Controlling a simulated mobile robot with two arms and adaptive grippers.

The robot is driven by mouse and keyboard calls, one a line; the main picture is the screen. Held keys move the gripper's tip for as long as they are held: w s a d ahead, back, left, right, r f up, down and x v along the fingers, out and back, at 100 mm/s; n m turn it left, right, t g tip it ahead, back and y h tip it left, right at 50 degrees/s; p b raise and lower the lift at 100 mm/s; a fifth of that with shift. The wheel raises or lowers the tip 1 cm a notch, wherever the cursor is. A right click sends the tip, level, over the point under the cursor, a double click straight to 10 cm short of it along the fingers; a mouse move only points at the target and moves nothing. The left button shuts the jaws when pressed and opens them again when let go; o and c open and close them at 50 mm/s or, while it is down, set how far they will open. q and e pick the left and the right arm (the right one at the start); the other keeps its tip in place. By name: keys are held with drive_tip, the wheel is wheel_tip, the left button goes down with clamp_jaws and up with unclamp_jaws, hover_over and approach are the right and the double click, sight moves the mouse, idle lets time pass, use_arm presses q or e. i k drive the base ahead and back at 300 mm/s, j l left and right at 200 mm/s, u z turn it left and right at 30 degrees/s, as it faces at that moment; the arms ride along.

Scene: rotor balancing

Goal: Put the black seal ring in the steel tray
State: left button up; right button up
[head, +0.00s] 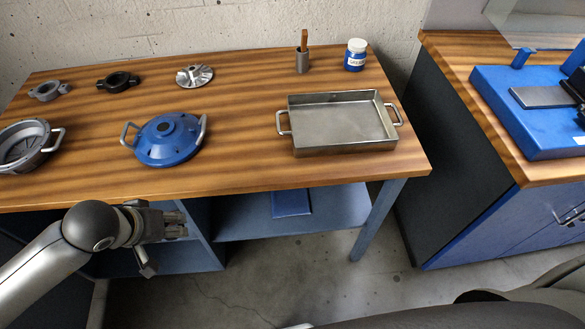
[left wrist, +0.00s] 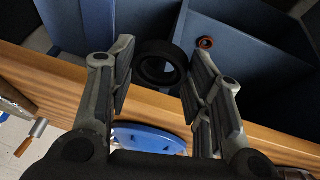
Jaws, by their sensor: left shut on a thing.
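My left gripper (head: 176,225) is in front of the table's front edge, below tabletop height. In the left wrist view my left gripper (left wrist: 160,82) is shut on the black seal ring (left wrist: 160,64), a thick dark ring between its two fingers. The ring cannot be made out in the head view. The steel tray (head: 341,148) is a shallow rectangular pan with two side handles, on the right part of the table, and looks empty. It is well to the right of the left gripper. My right gripper is not in view.
The wooden table (head: 240,100) also holds a blue housing cover (head: 167,140), a grey housing (head: 22,145), a black eared ring (head: 118,81), a grey one (head: 48,90), an impeller (head: 194,75), a steel cup (head: 302,62) and a jar (head: 355,55). A small reddish ring (left wrist: 205,42) lies below.

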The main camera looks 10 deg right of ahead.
sight(364, 123)
drive_tip(key=l+u, duration=0.2)
drive_tip(key=l, duration=0.8)
drive_tip(key=k+l+u, duration=0.15)
drive_tip(key=l, duration=0.85)
